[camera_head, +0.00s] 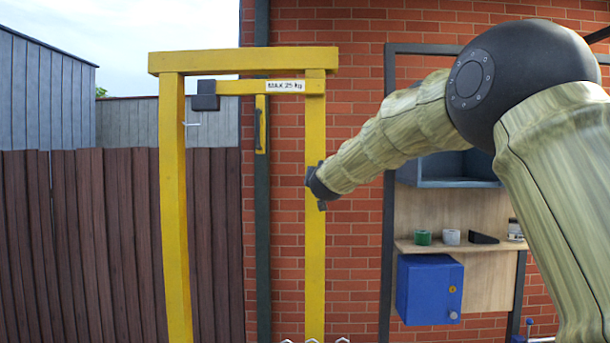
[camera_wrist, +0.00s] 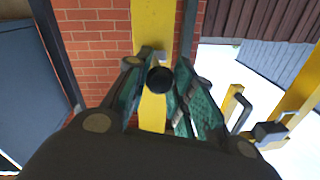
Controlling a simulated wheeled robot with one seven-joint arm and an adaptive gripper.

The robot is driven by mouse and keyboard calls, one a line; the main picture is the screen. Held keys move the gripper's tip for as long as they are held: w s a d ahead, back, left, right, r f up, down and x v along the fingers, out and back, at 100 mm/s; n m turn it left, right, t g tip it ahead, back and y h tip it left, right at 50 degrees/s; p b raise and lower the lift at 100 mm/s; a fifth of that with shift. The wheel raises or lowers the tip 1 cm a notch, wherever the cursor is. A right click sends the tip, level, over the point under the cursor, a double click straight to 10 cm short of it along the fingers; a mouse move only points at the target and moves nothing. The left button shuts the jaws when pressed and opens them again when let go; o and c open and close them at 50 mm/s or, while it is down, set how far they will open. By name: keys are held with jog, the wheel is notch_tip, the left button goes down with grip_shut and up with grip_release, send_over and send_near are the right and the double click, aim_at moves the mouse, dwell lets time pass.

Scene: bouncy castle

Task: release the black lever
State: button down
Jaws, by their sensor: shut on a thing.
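The black lever (camera_wrist: 159,79) shows in the wrist view as a dark round end between my two green-padded fingers, in front of a yellow post. My gripper (camera_wrist: 168,66) is shut on it, one finger on each side. In the head view my gripper (camera_head: 317,190) is at the right yellow post (camera_head: 315,250), about halfway up. The lever itself is hidden there behind my gripper and wrist.
A yellow frame's top beam (camera_head: 240,61) spans above, with a labelled crossbar (camera_head: 245,87) and a hanging black handle (camera_head: 259,128) below. A shelf with cups (camera_head: 450,237) and a blue box (camera_head: 428,290) are at right. A brick wall is behind.

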jog(key=shift+d+r, duration=0.2)
jog(key=shift+r, duration=0.9)
jog(key=c, duration=1.5)
grip_release()
jog(key=o, duration=0.3)
jog(key=shift+f, duration=0.1)
jog(key=shift+s, duration=0.2)
jog(key=shift+w+a+f, duration=0.15)
jog(key=shift+f, duration=0.2)
jog(key=s, duration=1.2)
jog(key=shift+s+d+r, duration=0.1)
jog(key=shift+d+r, duration=0.1)
jog(key=shift+r, duration=0.1)
jog(key=shift+f, duration=0.1)
